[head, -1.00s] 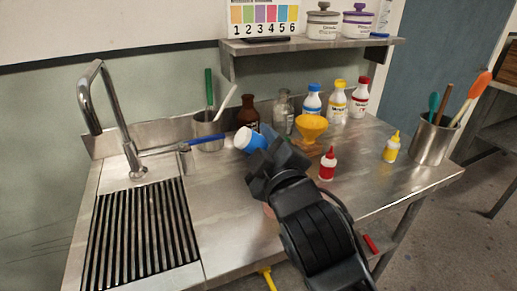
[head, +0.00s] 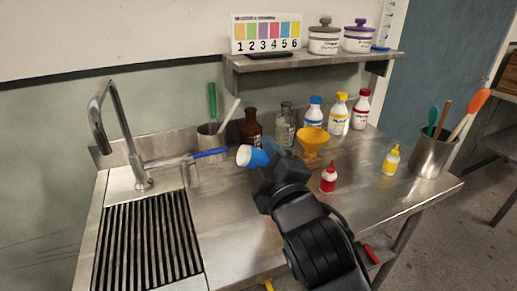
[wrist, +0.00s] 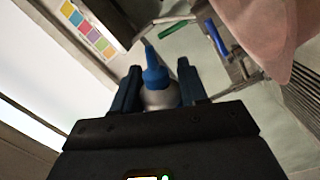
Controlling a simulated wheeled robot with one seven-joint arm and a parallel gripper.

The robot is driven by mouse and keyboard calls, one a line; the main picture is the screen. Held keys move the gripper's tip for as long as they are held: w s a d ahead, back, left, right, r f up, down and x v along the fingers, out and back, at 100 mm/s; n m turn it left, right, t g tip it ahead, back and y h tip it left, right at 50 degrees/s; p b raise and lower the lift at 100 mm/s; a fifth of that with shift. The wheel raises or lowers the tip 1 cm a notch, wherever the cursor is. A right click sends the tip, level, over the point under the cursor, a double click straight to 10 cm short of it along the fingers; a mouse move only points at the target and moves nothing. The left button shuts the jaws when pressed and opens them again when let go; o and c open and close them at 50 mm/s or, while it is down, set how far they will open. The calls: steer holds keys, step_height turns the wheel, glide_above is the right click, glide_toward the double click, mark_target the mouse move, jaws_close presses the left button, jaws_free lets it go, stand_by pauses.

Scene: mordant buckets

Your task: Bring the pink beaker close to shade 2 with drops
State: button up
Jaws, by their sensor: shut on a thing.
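My gripper (wrist: 160,92) is shut on a blue-nozzled dropper bottle (wrist: 157,76), with the nozzle pointing away from my wrist. In the head view my gripper (head: 268,178) is above the counter, beside a blue shape with a white end (head: 252,157), which looks like the held bottle tilted. A large translucent pink surface, apparently the pink beaker (wrist: 262,30), fills the upper right of the wrist view; my arm mostly hides it in the head view. The shade card (head: 266,33) stands on the shelf, with green shade 2 (head: 253,31) second from left.
A red dropper bottle (head: 328,180) and a yellow one (head: 391,160) stand to the right. A yellow funnel (head: 313,139), several bottles and a utensil pot (head: 432,154) stand around the counter. The tap (head: 122,130) and drain grate (head: 148,240) are at left.

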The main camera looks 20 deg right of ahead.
steer(key=n+p, duration=0.1)
steer(key=r+n+p, duration=0.1)
steer(key=shift+r+n, duration=0.25)
steer(key=shift+n, duration=0.05)
steer(key=shift+n+p, duration=0.7)
steer(key=shift+r+n+p, duration=0.25)
steer(key=shift+n+p, duration=0.05)
steer(key=shift+p, duration=0.3)
steer(key=shift+r+n+p, duration=0.2)
steer(key=shift+n+p, duration=0.15)
steer(key=shift+n, duration=0.15)
steer(key=shift+r+n+b, duration=0.15)
steer(key=shift+n+b, duration=0.15)
steer(key=shift+n, duration=0.2)
step_height(320, 180, up, 2)
steer(key=n, duration=0.4)
steer(key=shift+r+n, duration=0.2)
steer(key=shift+n, duration=0.1)
steer(key=shift+r+n, duration=0.45)
steer(key=shift+n, duration=0.35)
steer(key=n, duration=0.2)
steer(key=r+n, duration=0.1)
steer(key=shift+r+n, duration=0.15)
steer(key=shift+n, duration=0.25)
steer(key=n, duration=0.2)
steer(key=r+n, duration=0.1)
steer(key=n, duration=0.2)
steer(key=shift+r+n, duration=0.4)
